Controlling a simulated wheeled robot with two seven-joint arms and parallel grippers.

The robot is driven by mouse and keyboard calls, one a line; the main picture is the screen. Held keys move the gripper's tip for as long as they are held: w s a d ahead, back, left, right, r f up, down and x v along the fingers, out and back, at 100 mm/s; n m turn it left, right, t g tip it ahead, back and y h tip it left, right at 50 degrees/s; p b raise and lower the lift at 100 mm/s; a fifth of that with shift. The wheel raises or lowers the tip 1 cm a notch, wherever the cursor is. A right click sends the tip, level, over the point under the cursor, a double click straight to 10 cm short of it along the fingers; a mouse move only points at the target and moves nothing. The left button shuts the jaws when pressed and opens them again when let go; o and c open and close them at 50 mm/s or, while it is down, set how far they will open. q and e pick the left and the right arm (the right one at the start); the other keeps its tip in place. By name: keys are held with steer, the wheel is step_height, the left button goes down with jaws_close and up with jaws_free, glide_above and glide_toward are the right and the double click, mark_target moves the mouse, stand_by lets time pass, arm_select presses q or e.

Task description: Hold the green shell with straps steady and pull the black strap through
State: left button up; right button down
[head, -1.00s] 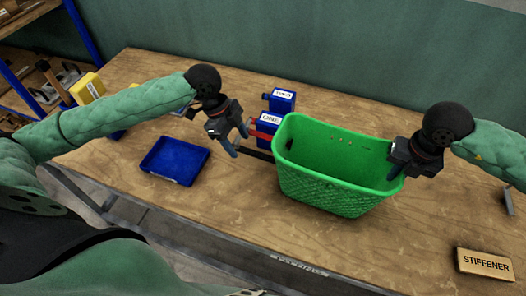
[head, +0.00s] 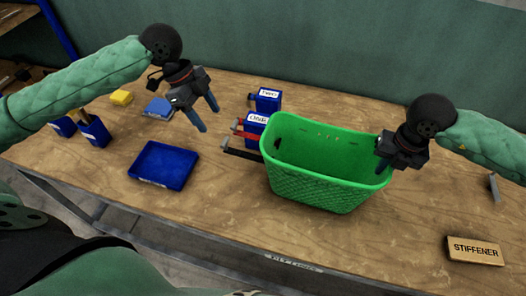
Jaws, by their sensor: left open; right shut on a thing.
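The green shell (head: 315,186), a basket-like tub, stands upright on the table. The black strap (head: 243,154) sticks out to the left from the shell's left side, low near the table. A red strap (head: 247,135) lies just above it, by the blue box marked ONE. My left gripper (head: 207,115) is open and empty, up and left of the strap ends and apart from them. My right gripper (head: 386,158) is shut on the right rim of the green shell. Its fingertips are partly hidden against the rim.
Blue boxes ONE (head: 255,127) and TWO (head: 267,98) stand behind the shell's left side. A blue tray (head: 163,166) lies left. Blue holders (head: 95,132) and a yellow block (head: 121,98) are further left. A STIFFENER block (head: 475,250) lies front right.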

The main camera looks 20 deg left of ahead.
arm_select(q)
steer(key=shift+v, duration=0.75)
arm_select(e)
steer(key=c, duration=1.5)
jaws_free()
